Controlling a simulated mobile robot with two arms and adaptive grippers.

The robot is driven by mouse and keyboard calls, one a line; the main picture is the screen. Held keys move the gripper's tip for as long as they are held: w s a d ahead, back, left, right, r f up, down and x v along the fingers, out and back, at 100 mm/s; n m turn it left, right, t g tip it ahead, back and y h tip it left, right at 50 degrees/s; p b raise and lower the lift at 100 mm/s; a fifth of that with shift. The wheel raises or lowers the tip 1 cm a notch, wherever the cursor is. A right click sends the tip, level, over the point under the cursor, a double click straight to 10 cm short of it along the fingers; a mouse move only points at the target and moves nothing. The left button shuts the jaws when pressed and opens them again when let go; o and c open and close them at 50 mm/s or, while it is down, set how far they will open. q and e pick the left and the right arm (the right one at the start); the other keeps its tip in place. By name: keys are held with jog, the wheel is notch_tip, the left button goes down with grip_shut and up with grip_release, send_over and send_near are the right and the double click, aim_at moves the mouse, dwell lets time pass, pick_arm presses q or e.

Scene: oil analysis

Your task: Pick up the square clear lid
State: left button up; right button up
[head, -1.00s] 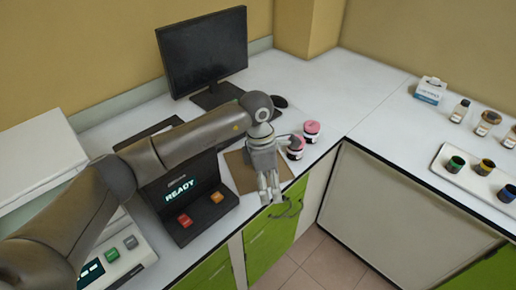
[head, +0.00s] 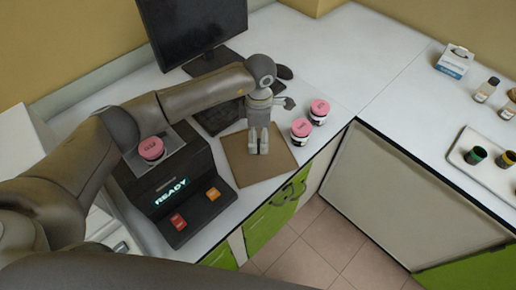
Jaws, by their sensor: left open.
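I cannot clearly make out the square clear lid. A black device (head: 165,203) with a lit READY display stands at the left of the counter. On its top is a greyish square area (head: 177,141) with a pink-capped jar (head: 151,149); I cannot tell whether this square is the lid. My left gripper (head: 258,151) points down, open, over the brown board (head: 236,168) right of the device. Nothing clear shows between its fingers. My right gripper is out of view.
Two pink-capped jars (head: 301,131) (head: 319,111) stand right of the board. A monitor (head: 196,28) stands behind. A white tray (head: 478,177) with small jars, brown bottles (head: 487,90) and a small box (head: 455,61) are at the right. The back corner counter is clear.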

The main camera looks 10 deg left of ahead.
aim_at(258, 145)
pick_arm(q)
jog(key=f+p, duration=0.1)
jog(key=f, duration=0.1)
jog(key=s+f+p, duration=0.1)
jog(key=shift+f, duration=0.7)
jog(key=shift+w+f, duration=0.15)
jog(key=shift+f, duration=0.05)
jog(key=shift+c, duration=1.3)
jog(key=shift+r, duration=0.1)
jog(key=c, duration=1.2)
jog(key=shift+c, duration=0.7)
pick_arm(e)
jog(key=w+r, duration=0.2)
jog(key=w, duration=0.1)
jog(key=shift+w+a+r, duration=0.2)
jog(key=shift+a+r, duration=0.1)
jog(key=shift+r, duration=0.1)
pick_arm(q)
jog(key=shift+r, duration=0.1)
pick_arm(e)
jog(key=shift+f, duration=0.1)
